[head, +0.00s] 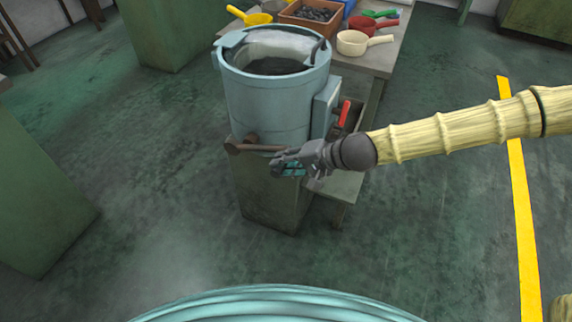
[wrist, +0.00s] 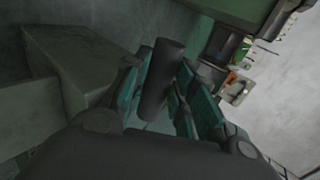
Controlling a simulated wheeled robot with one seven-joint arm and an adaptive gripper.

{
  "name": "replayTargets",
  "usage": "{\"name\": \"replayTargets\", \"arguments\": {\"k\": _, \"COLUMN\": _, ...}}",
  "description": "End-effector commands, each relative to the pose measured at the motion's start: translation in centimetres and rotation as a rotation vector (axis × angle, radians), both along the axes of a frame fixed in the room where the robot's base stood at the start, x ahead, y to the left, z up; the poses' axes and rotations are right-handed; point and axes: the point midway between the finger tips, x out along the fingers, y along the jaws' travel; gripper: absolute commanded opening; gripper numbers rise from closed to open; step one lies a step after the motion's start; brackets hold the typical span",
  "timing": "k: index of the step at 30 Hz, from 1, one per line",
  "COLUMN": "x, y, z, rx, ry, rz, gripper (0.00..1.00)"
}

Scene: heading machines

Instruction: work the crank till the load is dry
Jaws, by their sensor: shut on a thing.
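A pale blue round drum machine (head: 270,105) stands in the middle of the head view, its top open. Dark material, which looks like the load (head: 276,66), lies inside; whether it is wet cannot be told. A brown crank (head: 258,148) is on the drum's near side, low down, its bar running roughly level to the right. My gripper (head: 284,162) is at the bar's right end. In the wrist view, a dark cylindrical crank handle (wrist: 162,75) stands between the teal-padded fingers, and my gripper (wrist: 160,95) is shut on it. The handle is largely hidden in the head view.
A red lever (head: 344,114) sits on a box at the drum's right side. A table (head: 372,62) behind holds a wooden crate (head: 311,13) of dark pieces and several coloured scoops, including a cream one (head: 354,43). Green cabinets stand left. The floor right is open, with a yellow line (head: 521,200).

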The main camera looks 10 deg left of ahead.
Motion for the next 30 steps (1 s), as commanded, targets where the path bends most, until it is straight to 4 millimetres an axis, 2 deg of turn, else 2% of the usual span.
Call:
{"name": "replayTargets", "arguments": {"k": 6, "x": -0.12, "y": -0.11, "z": -1.08, "rx": -0.002, "ry": 0.0, "rz": 0.003, "gripper": 0.0}}
{"name": "replayTargets", "arguments": {"k": 25, "x": -0.17, "y": -0.15, "z": -1.27, "rx": -0.002, "ry": 0.001, "rz": 0.004, "gripper": 0.0}}
{"name": "replayTargets", "arguments": {"k": 26, "x": -0.17, "y": -0.15, "z": -1.27, "rx": -0.002, "ry": 0.001, "rz": 0.004, "gripper": 0.32}}
{"name": "replayTargets", "arguments": {"k": 28, "x": -0.16, "y": -0.14, "z": -1.26, "rx": -0.002, "ry": 0.001, "rz": 0.004, "gripper": 0.44}}
{"name": "replayTargets", "arguments": {"k": 30, "x": -0.17, "y": -0.12, "z": -1.25, "rx": -0.002, "ry": 0.001, "rz": 0.004, "gripper": 0.48}}
